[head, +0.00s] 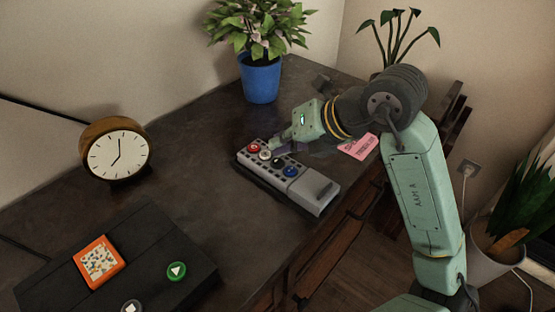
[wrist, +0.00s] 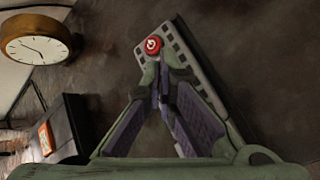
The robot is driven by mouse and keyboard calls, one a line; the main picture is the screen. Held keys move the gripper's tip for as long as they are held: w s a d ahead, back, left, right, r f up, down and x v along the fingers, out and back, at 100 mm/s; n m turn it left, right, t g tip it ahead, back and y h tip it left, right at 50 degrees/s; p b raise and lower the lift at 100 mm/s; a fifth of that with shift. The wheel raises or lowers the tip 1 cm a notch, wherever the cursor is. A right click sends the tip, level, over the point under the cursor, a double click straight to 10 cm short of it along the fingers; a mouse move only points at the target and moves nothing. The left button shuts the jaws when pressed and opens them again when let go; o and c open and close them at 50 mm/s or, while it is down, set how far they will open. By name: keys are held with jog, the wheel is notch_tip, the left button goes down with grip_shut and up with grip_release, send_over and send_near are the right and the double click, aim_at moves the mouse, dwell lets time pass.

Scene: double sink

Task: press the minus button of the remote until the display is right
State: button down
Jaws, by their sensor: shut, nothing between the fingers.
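The long grey remote (head: 318,190) lies on the dark tabletop, with a red button (head: 254,148), a white button (head: 265,155), a small green spot and a blue button (head: 291,171) along its top. I cannot read a minus sign on any button. My gripper (head: 275,146) is shut and empty, its tips low over the remote's far edge near the white button; I cannot tell whether they touch. In the wrist view, the tips (wrist: 163,66) sit just below the red button (wrist: 153,44) and hide part of the remote (wrist: 181,38). I cannot make out a display on the remote.
A round clock (head: 117,151) stands at left. A black box (head: 140,240) with an orange-framed panel (head: 98,262) and a green button (head: 177,271) lies in front. A blue plant pot (head: 260,78) stands behind, and a pink note (head: 358,147) lies right. Tabletop between clock and remote is clear.

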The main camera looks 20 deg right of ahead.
aim_at(281, 160)
jog(key=shift+f, duration=0.1)
jog(key=shift+f+b, duration=0.4)
jog(key=shift+b, duration=0.35)
jog(key=shift+f+b, duration=0.45)
jog(key=shift+b, duration=0.2)
dwell(0.5)
jog(key=shift+r, duration=0.1)
jog(key=shift+r+p, duration=0.4)
jog(key=shift+r, duration=0.45)
jog(key=shift+r+p, duration=1.35)
jog(key=shift+r, duration=1.2)
jog(key=shift+f, duration=0.1)
